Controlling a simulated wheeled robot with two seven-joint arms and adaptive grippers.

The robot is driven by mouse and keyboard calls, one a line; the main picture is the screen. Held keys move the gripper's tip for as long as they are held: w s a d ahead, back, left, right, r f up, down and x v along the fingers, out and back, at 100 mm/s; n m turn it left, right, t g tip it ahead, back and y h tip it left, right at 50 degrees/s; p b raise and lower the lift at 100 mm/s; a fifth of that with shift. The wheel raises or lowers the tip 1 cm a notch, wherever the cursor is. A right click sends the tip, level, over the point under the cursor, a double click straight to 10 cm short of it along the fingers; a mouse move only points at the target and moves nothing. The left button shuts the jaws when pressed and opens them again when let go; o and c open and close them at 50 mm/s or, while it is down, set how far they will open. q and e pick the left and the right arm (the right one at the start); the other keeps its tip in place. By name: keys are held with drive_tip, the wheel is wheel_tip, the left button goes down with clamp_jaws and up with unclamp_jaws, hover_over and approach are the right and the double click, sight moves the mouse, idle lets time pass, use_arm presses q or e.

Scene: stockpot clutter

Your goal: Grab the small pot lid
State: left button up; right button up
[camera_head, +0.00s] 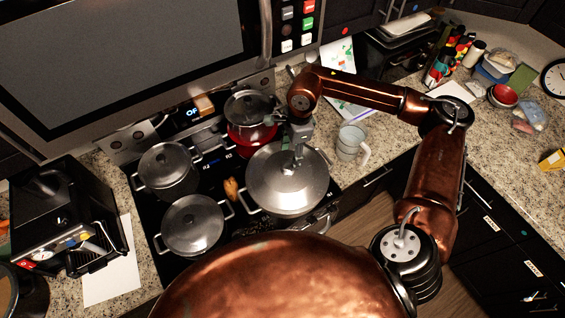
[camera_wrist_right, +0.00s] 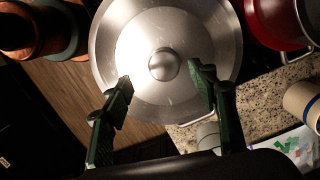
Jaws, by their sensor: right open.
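Several lidded pots stand on the black stove. The front-right pot has the widest steel lid (camera_head: 262,185), with a round knob (camera_wrist_right: 164,65) at its centre in the right wrist view. My right gripper (camera_head: 290,168) is above this lid. In the right wrist view, its two fingers (camera_wrist_right: 162,84) are spread apart, open and empty, with the knob showing between and just beyond the tips. Smaller lids sit on the back-left pot (camera_head: 166,163), the front-left pot (camera_head: 192,224) and the red back-right pot (camera_head: 248,106). My left gripper is out of view.
A pale mug (camera_head: 349,143) stands on the counter right of the stove. A black toaster-like appliance (camera_head: 60,205) is at the left. A microwave (camera_head: 130,55) overhangs the stove's back. Bowls, including a red one (camera_head: 504,95), crowd the far right counter.

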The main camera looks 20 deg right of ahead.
sight(288, 163)
drive_tip(key=shift+w+d+f, duration=0.1)
drive_tip(key=shift+w+f, duration=0.1)
drive_tip(key=shift+f, duration=0.1)
drive_tip(key=shift+f+p, duration=0.3)
drive_tip(key=shift+f, duration=0.05)
drive_tip(key=shift+s+f+p, duration=0.15)
drive_tip(key=shift+f+p, duration=0.25)
drive_tip(key=shift+f, duration=0.35)
drive_tip(key=shift+w+a+f+p, duration=0.1)
drive_tip(key=shift+w+f+p, duration=0.05)
drive_tip(key=shift+f+p, duration=0.4)
drive_tip(key=shift+w+a+f+p, duration=0.1)
drive_tip(key=shift+f+p, duration=0.2)
drive_tip(key=shift+f, duration=0.35)
wheel_tip(288, 163, down, 2)
drive_tip(key=shift+a+f, duration=0.1)
drive_tip(key=shift+f, duration=0.1)
drive_tip(key=c, duration=1.4)
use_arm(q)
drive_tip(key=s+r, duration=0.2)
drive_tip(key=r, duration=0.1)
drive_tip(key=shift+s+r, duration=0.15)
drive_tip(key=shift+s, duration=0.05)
use_arm(e)
clamp_jaws()
